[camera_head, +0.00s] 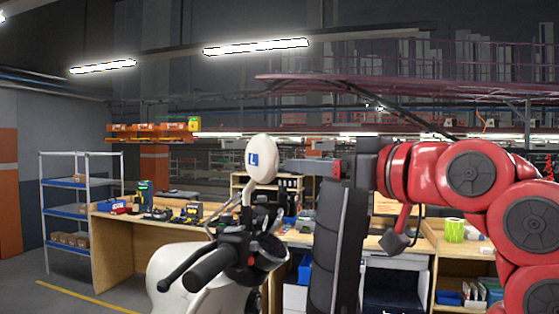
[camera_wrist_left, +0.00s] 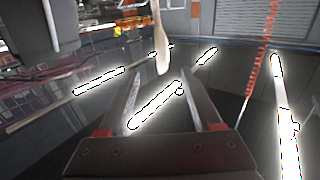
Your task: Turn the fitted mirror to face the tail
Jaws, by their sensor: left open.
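The fitted mirror (camera_head: 263,158) is a white oval with a blue "L" badge on the side facing me in the head view. It stands on a thin stalk above the black handlebar (camera_head: 215,265) of a white scooter (camera_head: 180,270). I do not see its glass. My left gripper (camera_head: 284,167) is at the mirror's right side, fingers pointing left. In the left wrist view, the fingers (camera_wrist_left: 160,82) are open, and the mirror (camera_wrist_left: 160,35) shows nearly edge-on at the gap between their tips. I cannot tell whether they touch. My right gripper is not in view.
A wooden bench (camera_head: 120,222) with tools and boxes runs behind the scooter. A metal shelf rack (camera_head: 85,212) stands at the left. A green tin (camera_head: 453,230) is on the bench at the right. Floor at the lower left is clear.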

